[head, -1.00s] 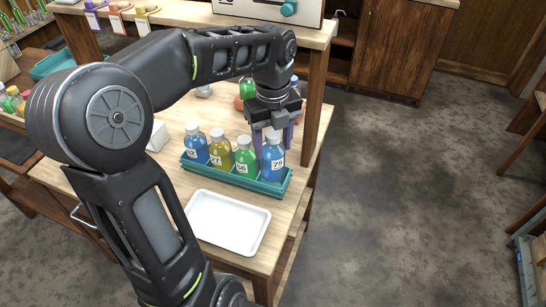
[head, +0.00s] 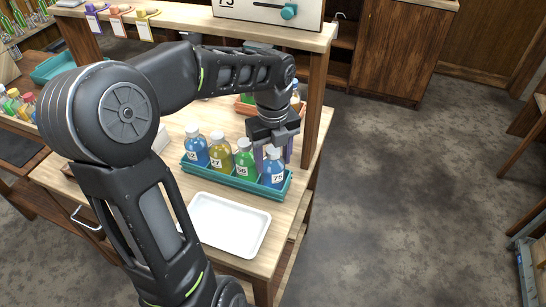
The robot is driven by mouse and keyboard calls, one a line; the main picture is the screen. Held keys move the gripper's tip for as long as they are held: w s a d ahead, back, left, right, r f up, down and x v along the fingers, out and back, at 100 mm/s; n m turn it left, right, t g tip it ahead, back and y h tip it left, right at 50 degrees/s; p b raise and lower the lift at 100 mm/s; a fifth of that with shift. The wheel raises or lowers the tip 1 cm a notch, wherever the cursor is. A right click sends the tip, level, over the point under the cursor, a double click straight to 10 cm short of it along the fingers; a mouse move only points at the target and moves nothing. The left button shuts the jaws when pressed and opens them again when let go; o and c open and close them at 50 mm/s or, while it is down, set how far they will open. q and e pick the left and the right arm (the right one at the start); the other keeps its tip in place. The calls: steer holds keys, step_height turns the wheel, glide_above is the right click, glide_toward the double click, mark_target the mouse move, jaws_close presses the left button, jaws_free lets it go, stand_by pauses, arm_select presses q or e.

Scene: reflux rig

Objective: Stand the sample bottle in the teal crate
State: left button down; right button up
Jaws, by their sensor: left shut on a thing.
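The teal crate (head: 228,181) stands on the wooden table and holds a row of bottles with white caps. From the left they are a blue bottle (head: 196,154), a yellow bottle (head: 221,158) and a green bottle (head: 245,164). The sample bottle (head: 272,176), blue with a label that seems to read 75, is upright at the crate's right end. My left gripper (head: 272,154) is shut on its upper part from above. The bottle's base is hidden by the crate's front wall, so I cannot tell if it touches the floor. My right gripper is out of view.
A white tray (head: 229,224) lies empty in front of the crate. An orange crate (head: 243,106) is behind, partly hidden by my left arm. A wooden post (head: 315,105) rises close to the right of my gripper. Another teal container (head: 52,67) sits at the far left.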

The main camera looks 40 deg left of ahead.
arm_select(q)
steer(key=c, duration=0.6)
jaws_free()
steer(key=shift+f, duration=0.1)
steer(key=shift+o, duration=0.2)
steer(key=shift+r, duration=0.2)
step_height(320, 180, up, 8)
steer(key=shift+r, duration=0.1)
steer(key=shift+r+p, duration=0.95)
steer(key=shift+r, duration=0.9)
